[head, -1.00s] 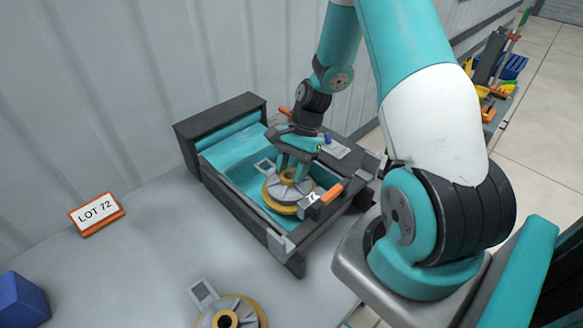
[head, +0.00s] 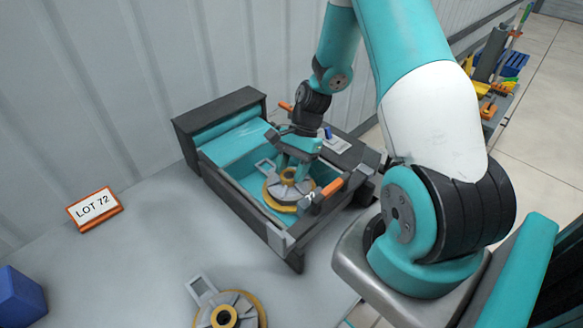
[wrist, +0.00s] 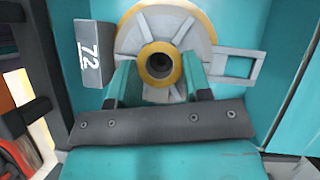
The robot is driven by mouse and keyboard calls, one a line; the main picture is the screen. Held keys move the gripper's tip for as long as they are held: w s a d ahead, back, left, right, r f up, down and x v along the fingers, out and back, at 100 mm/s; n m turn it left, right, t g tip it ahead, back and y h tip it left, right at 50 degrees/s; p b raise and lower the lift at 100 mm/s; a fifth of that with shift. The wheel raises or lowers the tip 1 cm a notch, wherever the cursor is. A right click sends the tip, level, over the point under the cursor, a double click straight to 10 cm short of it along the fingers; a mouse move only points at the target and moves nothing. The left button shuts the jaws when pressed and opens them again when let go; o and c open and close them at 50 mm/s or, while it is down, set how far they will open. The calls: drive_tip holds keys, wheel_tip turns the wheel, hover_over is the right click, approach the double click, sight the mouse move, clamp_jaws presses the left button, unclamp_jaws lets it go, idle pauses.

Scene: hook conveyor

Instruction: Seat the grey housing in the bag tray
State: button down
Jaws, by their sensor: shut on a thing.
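The grey housing (head: 288,192), a round segmented disc with a yellow rim, yellow hub and square side loop, is inside the bag tray. In the wrist view the housing (wrist: 195,40) lies over teal lining, its loop pointing right. The bag tray (head: 236,203) is a dark frame lined in teal. My gripper (head: 290,166) comes down from above; in the wrist view its fingers (wrist: 160,75) are shut on the housing, one each side of the hub. I cannot tell whether the housing's underside touches the tray floor.
An orange handle (head: 332,187) is at the tray's near right. A second similar disc (head: 228,312) lies on the grey table. A LOT 72 sign (head: 95,208) and a blue block (head: 20,296) stand left; table between is clear.

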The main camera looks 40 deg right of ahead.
drive_tip(key=shift+f+b, duration=0.45)
drive_tip(key=shift+f, duration=0.35)
drive_tip(key=shift+c, duration=2.4)
unclamp_jaws()
drive_tip(key=shift+r, duration=0.1)
